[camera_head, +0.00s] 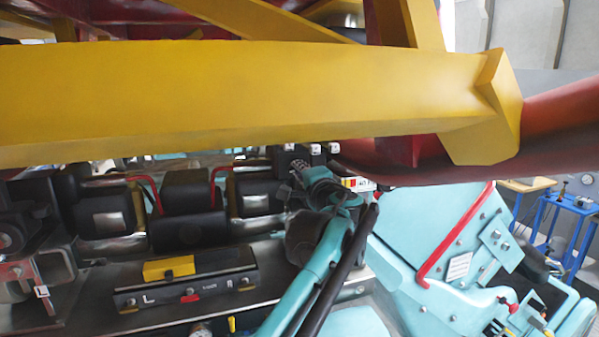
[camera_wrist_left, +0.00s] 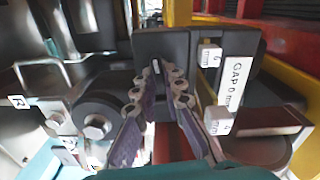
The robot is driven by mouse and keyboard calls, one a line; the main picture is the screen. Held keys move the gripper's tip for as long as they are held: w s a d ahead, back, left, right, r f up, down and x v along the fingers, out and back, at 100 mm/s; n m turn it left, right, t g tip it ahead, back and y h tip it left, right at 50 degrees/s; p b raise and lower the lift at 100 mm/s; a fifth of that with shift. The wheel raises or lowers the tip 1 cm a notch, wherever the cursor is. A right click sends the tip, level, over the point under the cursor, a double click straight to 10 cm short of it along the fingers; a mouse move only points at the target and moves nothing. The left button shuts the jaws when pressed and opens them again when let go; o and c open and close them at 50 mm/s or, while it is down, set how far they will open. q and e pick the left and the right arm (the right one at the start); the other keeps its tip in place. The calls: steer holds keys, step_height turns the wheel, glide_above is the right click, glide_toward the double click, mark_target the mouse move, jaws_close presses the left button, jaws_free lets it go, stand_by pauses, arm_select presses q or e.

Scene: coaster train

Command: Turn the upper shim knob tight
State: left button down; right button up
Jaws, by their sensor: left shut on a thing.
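My left gripper (camera_head: 299,167) reaches up under the large yellow beam in the head view, at the dark parts of the train. In the left wrist view its two purple-padded fingers (camera_wrist_left: 161,72) close together at their tips against a black block (camera_wrist_left: 178,48). The gripper is shut on what I take to be the upper shim knob; the knob itself is mostly hidden by the fingers. A white label reading GAP 0 mm (camera_wrist_left: 235,83) stands right of the fingers, with small white tags beside it. My right gripper is not in view.
The yellow beam (camera_head: 240,95) crosses the head view just above my gripper. A dark red tube (camera_head: 560,115) runs at the right. A dark panel with a yellow block (camera_head: 169,268) is at lower left. A blue trolley (camera_head: 570,225) stands at far right.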

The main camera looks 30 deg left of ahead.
arm_select(q)
steer(key=shift+f+m, duration=0.1)
steer(key=shift+m, duration=0.9)
steer(key=c, duration=1.6)
jaws_free()
steer(key=v, duration=1.2)
steer(key=shift+w, duration=0.1)
